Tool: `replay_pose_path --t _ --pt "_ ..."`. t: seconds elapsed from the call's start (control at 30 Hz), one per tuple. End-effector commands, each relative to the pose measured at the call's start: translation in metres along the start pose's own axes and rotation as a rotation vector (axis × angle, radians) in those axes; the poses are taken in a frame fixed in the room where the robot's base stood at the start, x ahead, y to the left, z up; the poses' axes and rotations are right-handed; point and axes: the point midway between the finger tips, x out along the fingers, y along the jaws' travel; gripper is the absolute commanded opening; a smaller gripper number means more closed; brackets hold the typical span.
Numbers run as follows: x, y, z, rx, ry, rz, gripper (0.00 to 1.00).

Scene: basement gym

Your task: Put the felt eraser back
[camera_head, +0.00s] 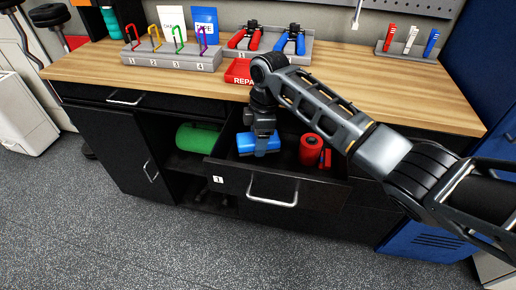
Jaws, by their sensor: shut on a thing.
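My gripper (262,131) points down into the open drawer (268,206) marked 1. It is shut on a blue block (259,145), which seems to be the felt eraser. The block is at the left part of the drawer; I cannot tell whether it touches the drawer floor. The fingertips are small and partly hidden against the block. A red object (312,151) lies in the drawer to the right of my gripper, apart from the block.
A green cylinder (198,138) lies on the open shelf left of the drawer. The wooden worktop (400,95) above carries a numbered rack of coloured hooks (170,57), a tray with red and blue clamp-like tools (270,48), a red "REPA..." tray (238,72) and a marker stand (409,50).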

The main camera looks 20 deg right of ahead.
Motion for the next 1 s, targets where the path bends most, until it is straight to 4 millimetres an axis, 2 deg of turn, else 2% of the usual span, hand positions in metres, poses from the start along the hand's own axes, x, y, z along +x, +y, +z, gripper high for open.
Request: replay_pose_path --t 0.3,0.73,0.77,1.0 --pt "0.037 -0.001 0.004 0.001 -0.001 -0.003 0.27" --pt "0.044 -0.001 0.005 0.000 -0.001 -0.002 0.27" --pt "0.044 -0.001 0.005 0.000 -0.001 -0.002 0.68" --pt "0.043 -0.001 0.005 0.000 -0.001 -0.002 0.91"
